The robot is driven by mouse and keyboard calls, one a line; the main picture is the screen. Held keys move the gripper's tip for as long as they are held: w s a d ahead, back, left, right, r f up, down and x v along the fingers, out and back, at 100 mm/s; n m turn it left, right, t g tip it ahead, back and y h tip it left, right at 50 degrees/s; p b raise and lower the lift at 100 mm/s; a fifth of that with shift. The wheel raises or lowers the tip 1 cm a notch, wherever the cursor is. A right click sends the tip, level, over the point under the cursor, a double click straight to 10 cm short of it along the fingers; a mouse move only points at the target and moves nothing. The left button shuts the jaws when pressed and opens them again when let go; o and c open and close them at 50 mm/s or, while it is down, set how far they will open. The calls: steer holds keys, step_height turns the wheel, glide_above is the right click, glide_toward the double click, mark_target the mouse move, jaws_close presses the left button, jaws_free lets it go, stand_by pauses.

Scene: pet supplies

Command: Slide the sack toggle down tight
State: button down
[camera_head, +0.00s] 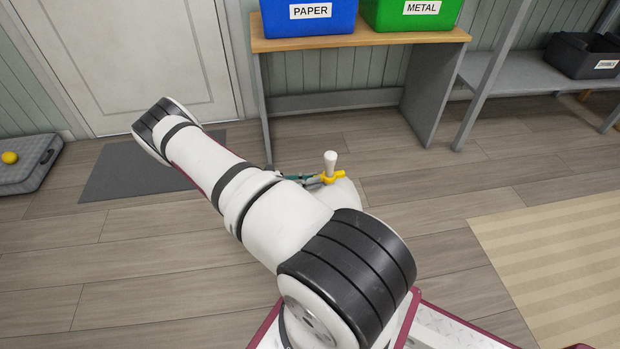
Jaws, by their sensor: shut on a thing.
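A white sack (345,190) stands on the floor just beyond my arm, which hides most of it. Its narrow white neck (330,160) sticks up out of a yellow toggle (338,178). The toggle sits around the base of the neck, close above the sack's body. My gripper (318,179) reaches in from the left, with thin teal and grey fingers. It is shut on the toggle at its left side. The fingertips are small here and partly hidden.
A wooden-topped table (360,38) with a blue PAPER bin (310,20) and a green METAL bin (410,18) stands behind. A dark mat (140,175) lies by the door, a grey pet bed (30,170) at far left, a striped rug (560,240) at right.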

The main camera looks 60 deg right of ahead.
steer(key=shift+f, duration=0.4)
steer(key=shift+r, duration=0.1)
steer(key=c, duration=1.6)
jaws_free()
steer(key=shift+o, duration=0.2)
steer(key=v, duration=1.2)
steer(key=shift+r, duration=0.1)
